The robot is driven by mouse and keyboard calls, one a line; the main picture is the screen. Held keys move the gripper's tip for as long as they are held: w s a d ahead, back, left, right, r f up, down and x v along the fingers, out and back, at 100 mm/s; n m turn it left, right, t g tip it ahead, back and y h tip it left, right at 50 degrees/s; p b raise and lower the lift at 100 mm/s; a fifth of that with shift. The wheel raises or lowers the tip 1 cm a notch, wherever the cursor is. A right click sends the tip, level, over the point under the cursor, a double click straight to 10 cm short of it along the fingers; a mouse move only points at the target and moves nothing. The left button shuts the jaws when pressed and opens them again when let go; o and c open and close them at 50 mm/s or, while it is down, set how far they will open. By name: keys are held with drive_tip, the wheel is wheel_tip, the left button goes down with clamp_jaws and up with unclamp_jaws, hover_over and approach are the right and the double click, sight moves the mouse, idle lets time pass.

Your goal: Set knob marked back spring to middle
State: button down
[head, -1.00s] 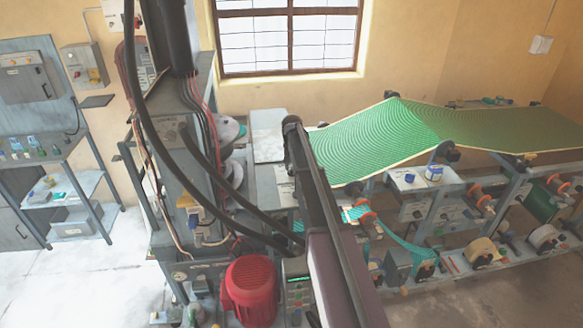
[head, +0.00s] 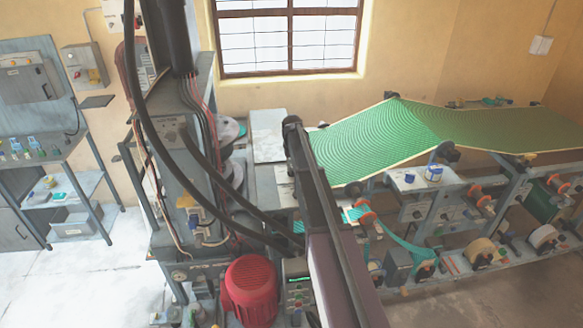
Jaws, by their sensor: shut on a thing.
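My own arm crosses the lower middle of the head view. My gripper does not show; my arm or the machinery hides it, or it lies outside the view. I cannot make out a knob marked back spring, because the labels are too small to read. Small grey control boxes with knobs and labels sit along the machine frame, such as one box (head: 416,212) under the green web and another box (head: 398,266) lower down. What my gripper touches cannot be seen.
A green patterned web (head: 375,140) slopes over the machine at right. A red motor (head: 250,290) stands low in the middle. A tall grey press column (head: 175,150) with cables rises left of my arm. A shelf bench (head: 60,200) is at far left, with bare floor before it.

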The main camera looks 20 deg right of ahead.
drive_tip(key=c, duration=0.7)
unclamp_jaws()
drive_tip(key=shift+o, duration=0.2)
drive_tip(key=shift+r, duration=0.1)
